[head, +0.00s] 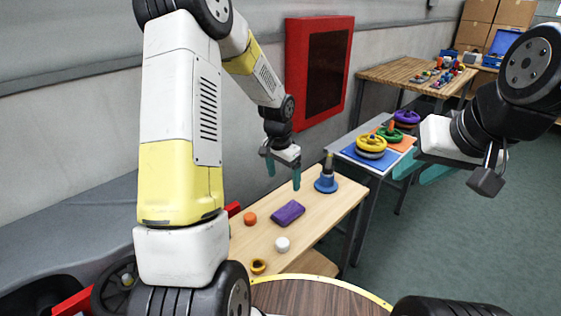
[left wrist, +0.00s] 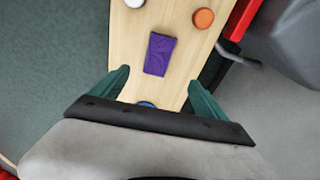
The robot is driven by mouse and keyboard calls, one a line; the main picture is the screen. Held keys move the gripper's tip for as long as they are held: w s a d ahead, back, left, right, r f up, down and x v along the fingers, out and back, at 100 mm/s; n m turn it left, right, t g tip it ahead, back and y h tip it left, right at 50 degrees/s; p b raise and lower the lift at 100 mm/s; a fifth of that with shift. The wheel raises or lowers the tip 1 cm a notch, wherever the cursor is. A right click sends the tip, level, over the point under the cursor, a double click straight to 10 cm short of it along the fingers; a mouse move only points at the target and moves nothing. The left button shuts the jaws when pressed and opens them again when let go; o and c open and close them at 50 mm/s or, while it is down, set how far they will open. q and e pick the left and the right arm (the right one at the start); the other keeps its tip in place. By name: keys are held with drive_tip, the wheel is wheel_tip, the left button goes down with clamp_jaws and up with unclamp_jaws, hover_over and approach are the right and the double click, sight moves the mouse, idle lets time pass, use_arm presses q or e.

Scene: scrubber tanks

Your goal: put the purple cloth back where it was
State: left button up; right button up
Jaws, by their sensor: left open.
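The purple cloth (head: 288,213) lies folded in a flat block on the light wooden bench, and it also shows in the left wrist view (left wrist: 159,54). My left gripper (head: 283,178) is open and empty above the bench, behind the cloth in the head view. In the left wrist view the cloth lies ahead of the two green fingers (left wrist: 163,92), apart from them. My right gripper (head: 420,172) is at the right, in the air away from the bench; its fingers are partly hidden by its own wrist.
On the bench (head: 325,217) are an orange puck (head: 250,218), a white puck (head: 282,244), a yellow-rimmed cup (head: 258,266) and a dark bottle on a blue base (head: 327,180). A side table holds colored discs (head: 371,145). A red wall cabinet (head: 319,70) hangs behind.

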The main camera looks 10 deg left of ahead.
use_arm(q)
drive_tip(key=s+a+r+n+t, duration=0.1)
drive_tip(key=s+r, duration=0.4)
drive_tip(key=r, duration=0.3)
drive_tip(key=s+r+n+t, duration=0.1)
drive_tip(key=s+r+n, duration=0.1)
drive_tip(key=s+r, duration=0.5)
drive_tip(key=s+r+n+t+h, duration=0.1)
drive_tip(key=s+r+n+t, duration=0.1)
drive_tip(key=s+r, duration=0.6)
drive_tip(key=s, duration=0.5)
drive_tip(key=shift+s+d+r+n+t+h, duration=0.2)
drive_tip(key=shift+s+r+n+t+h, duration=0.1)
drive_tip(key=shift+t, duration=0.1)
